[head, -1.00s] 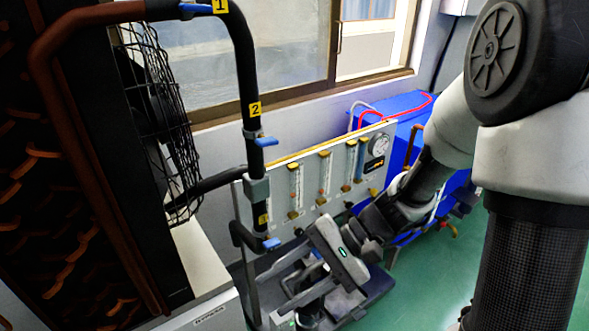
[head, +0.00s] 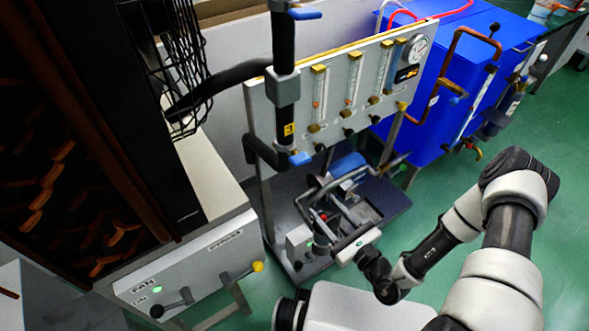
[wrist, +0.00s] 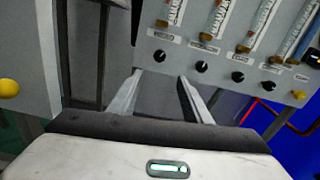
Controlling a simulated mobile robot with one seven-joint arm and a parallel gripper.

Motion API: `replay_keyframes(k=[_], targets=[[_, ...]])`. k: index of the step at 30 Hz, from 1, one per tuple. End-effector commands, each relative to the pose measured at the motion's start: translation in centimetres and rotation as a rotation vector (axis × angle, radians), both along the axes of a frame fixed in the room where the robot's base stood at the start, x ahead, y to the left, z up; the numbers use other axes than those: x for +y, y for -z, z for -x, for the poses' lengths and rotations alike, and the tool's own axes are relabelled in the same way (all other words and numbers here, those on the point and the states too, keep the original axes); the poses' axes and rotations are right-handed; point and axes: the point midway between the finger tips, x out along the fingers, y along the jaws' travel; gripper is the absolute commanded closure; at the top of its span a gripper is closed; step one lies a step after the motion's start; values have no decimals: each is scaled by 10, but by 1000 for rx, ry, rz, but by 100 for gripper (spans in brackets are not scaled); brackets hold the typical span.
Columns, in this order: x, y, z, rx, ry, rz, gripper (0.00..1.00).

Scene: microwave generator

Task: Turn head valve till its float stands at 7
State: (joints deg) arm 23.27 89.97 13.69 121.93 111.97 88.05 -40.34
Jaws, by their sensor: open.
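A pale panel carries several upright float tubes, with a row of dark round knobs below them. In the head view the left tube (head: 318,92) and the middle tube (head: 353,82) show clearly. The wrist view shows knobs at close range, including the left knob (wrist: 162,24) and another knob (wrist: 201,66). The labels above the knobs are too small to read, so I cannot tell which is the head valve. Float readings are also unreadable. My gripper (wrist: 160,78) is open and empty, its fingers pointing toward the panel's lower edge, apart from the knobs.
A blue tank (head: 440,100) with pipes stands right of the panel. A black pipe with blue-handled valves (head: 300,158) rises at the left. A grey control box (head: 190,275) has a yellow-knobbed lever. Green floor is open at the right.

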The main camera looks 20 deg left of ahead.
Motion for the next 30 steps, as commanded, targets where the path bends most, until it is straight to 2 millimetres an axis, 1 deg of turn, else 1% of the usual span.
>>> replay_keyframes(k=[5, 18, 21, 26, 30], targets=[[18, 0, -15, -5, -2, -1, 55], [92, 1, -76, -4, -5, -1, 55], [106, 0, -89, -4, -6, -1, 55], [122, 0, -104, -5, -5, -1, 55], [129, -1, -110, -3, -3, 0, 55]])
